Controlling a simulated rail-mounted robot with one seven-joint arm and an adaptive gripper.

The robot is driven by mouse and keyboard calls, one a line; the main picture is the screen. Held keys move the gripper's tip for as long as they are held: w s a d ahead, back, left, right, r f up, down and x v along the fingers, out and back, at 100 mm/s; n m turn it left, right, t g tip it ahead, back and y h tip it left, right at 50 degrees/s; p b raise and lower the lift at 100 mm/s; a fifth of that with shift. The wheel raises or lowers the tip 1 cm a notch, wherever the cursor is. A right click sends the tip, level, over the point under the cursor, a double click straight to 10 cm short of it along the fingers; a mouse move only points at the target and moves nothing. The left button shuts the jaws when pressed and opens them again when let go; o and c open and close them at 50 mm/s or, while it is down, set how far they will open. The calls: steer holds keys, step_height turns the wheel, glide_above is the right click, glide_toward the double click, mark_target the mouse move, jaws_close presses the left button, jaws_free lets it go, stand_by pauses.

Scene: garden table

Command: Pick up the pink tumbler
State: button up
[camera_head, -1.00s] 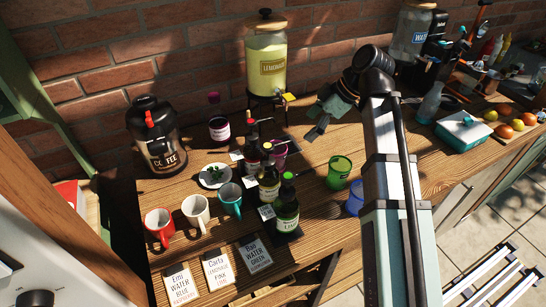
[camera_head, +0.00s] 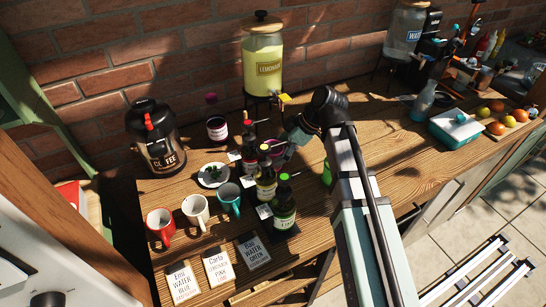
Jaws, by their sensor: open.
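The pink tumbler (camera_head: 277,147) stands on the wooden table just behind and to the right of the dark bottles. Only part of it shows between the bottles and my gripper. My gripper (camera_head: 286,147) is at the tumbler's right side, pointing down and left, with its jaws open. The fingertips are small and partly hidden, so I cannot tell whether they are beside or around the tumbler. The green tumbler (camera_head: 326,173) stands to the right, mostly hidden by my arm.
Several dark bottles (camera_head: 284,209) stand close in front. A lemonade dispenser (camera_head: 263,62) is behind on a stand. Red, white and teal mugs (camera_head: 229,198), a small plate (camera_head: 207,182) and a dark jar (camera_head: 217,130) are to the left. Order cards (camera_head: 218,268) lie in front.

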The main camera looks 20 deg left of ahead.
mark_target(273, 159)
steer(key=shift+p+x, duration=1.1)
steer(key=shift+x, duration=1.5)
steer(key=shift+d+f, duration=0.15)
steer(key=c, duration=1.4)
steer(key=shift+o, duration=0.2)
steer(key=shift+w+d+b, duration=0.1)
steer(key=shift+w+b, duration=0.05)
steer(key=shift+b, duration=0.15)
